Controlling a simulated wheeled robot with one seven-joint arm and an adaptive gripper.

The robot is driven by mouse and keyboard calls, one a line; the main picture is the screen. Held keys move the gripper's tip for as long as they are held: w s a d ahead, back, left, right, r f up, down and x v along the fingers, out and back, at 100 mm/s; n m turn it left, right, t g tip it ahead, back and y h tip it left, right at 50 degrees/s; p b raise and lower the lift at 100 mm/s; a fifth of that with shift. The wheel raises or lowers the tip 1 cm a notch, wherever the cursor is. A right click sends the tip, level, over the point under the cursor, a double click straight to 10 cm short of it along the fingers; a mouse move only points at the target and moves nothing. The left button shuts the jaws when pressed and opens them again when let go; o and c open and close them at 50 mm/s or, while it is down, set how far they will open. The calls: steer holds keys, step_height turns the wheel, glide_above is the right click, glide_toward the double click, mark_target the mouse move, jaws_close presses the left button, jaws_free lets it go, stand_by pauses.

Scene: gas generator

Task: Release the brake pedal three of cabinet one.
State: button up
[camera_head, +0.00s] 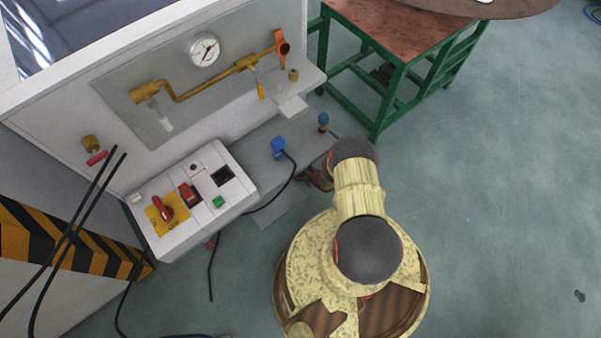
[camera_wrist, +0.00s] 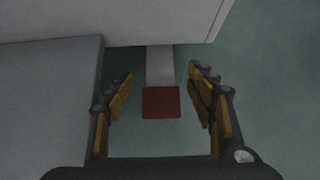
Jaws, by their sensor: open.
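In the wrist view, a brake pedal with a flat red pad (camera_wrist: 161,102) sits at the end of a pale grey lever. The lever comes out from below a light grey cabinet (camera_wrist: 140,18). My gripper (camera_wrist: 160,72) is open, with one finger on each side of the pedal. There are visible gaps between the fingers and the pad, so nothing is gripped. The pedal's number cannot be read. In the head view, my arm largely hides the gripper area beside the cabinet (camera_head: 110,112).
The cabinet carries a gauge (camera_head: 205,50), yellow pipework (camera_head: 190,92) and a control box (camera_head: 192,200) with a red switch. Black cables (camera_head: 211,270) hang to the floor. A green-legged table (camera_head: 400,40) stands at the upper right. The floor at right is mostly clear.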

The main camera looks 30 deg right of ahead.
steer(key=shift+s+d, duration=0.1)
steer(key=shift+s, duration=0.1)
steer(key=shift+s+r, duration=0.1)
steer(key=shift+r, duration=0.1)
steer(key=v, duration=1.1)
steer(key=shift+s, duration=0.1)
stand_by(0.5)
